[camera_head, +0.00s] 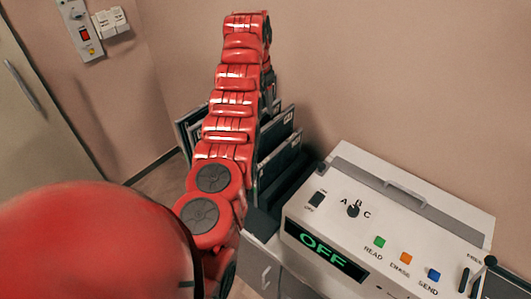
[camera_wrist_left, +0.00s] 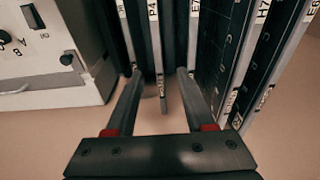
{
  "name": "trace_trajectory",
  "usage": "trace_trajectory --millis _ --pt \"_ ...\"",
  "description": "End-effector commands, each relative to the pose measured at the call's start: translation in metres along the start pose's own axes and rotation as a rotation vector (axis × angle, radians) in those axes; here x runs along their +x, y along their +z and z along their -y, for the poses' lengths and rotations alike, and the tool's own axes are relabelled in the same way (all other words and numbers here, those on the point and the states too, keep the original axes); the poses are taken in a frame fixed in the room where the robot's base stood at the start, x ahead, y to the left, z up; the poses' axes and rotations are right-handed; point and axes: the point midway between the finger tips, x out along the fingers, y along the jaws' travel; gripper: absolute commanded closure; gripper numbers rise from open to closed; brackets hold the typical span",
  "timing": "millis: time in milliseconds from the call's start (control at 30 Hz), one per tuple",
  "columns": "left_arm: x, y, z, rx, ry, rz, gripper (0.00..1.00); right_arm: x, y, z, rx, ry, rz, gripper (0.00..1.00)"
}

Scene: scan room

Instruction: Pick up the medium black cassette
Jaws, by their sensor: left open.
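Several dark cassettes with pale labelled edges stand upright side by side; in the head view some show behind my red arm (camera_head: 280,153). In the left wrist view, a narrow cassette marked P4 (camera_wrist_left: 154,40) has its edge between the fingers of my left gripper (camera_wrist_left: 160,73). Larger dark cassettes marked H7 (camera_wrist_left: 247,55) and E6 (camera_wrist_left: 290,60) stand to the right. I cannot tell which one is the medium one. My left gripper is open and holds nothing; in the head view my arm hides it. My right gripper is not in view.
A white reader machine (camera_head: 400,220) with an OFF display (camera_head: 325,250), a knob and coloured buttons stands right of the cassettes; its side also shows in the left wrist view (camera_wrist_left: 50,80). A wall is close behind. A door (camera_head: 35,110) is at the left.

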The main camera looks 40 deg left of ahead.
Motion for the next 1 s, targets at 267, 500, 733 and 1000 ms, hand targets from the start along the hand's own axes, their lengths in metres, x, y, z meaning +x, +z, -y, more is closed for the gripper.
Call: trace_trajectory --millis 267,500,733,1000 --pt "0.052 0.002 -0.002 0.001 0.006 0.007 0.46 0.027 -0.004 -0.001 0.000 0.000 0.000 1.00" --pt "0.080 0.001 -0.002 0.001 0.003 0.002 0.46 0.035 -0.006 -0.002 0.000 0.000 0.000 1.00" --pt "0.102 0.007 -0.005 0.001 0.006 0.007 0.46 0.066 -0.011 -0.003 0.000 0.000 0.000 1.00" --pt "0.127 0.006 -0.003 0.000 0.003 0.002 0.46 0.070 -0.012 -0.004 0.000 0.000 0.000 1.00"
